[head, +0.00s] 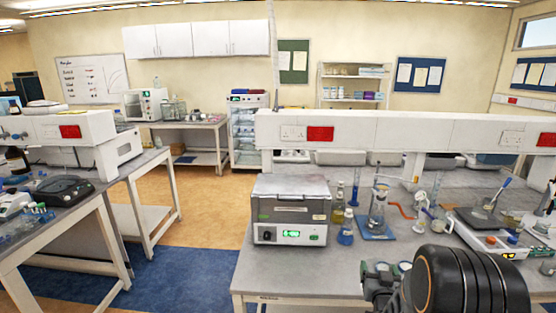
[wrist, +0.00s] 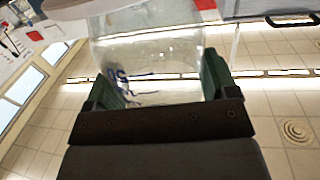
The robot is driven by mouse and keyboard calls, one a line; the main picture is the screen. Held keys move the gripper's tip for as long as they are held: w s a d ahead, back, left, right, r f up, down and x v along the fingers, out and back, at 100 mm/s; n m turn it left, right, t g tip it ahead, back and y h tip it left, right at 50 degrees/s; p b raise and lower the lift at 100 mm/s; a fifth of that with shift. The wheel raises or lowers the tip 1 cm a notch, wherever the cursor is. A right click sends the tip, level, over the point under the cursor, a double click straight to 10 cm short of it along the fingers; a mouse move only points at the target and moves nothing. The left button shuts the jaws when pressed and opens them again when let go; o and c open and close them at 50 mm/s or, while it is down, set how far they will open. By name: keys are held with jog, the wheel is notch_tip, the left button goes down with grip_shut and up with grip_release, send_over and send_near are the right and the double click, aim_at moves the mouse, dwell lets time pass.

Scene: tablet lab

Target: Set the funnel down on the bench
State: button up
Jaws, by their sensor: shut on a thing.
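My gripper (wrist: 160,80) is shut on a clear, see-through thing with blue marks, which I take to be the funnel (wrist: 150,58). Its wall sits between the two green fingers in the wrist view. Its far end runs out of the top of that view, so its full shape is hidden. In the head view my gripper shows low at the right, over the front of the bench (head: 290,264), with my black arm beside it. I cannot make out the funnel there.
A grey box-shaped device (head: 291,211) with a green display stands on the bench. A yellowish bottle (head: 338,207), a blue-based stand (head: 376,228) and a white hotplate (head: 488,238) stand to its right. Bare bench shows in front of the device.

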jog(key=s+a+f+n+y, duration=0.2)
jog(key=s+a+f+y, duration=0.1)
jog(key=a+f, duration=1)
jog(key=shift+s+f, duration=0.55)
jog(key=shift+f, duration=0.3)
jog(key=shift+a, duration=0.15)
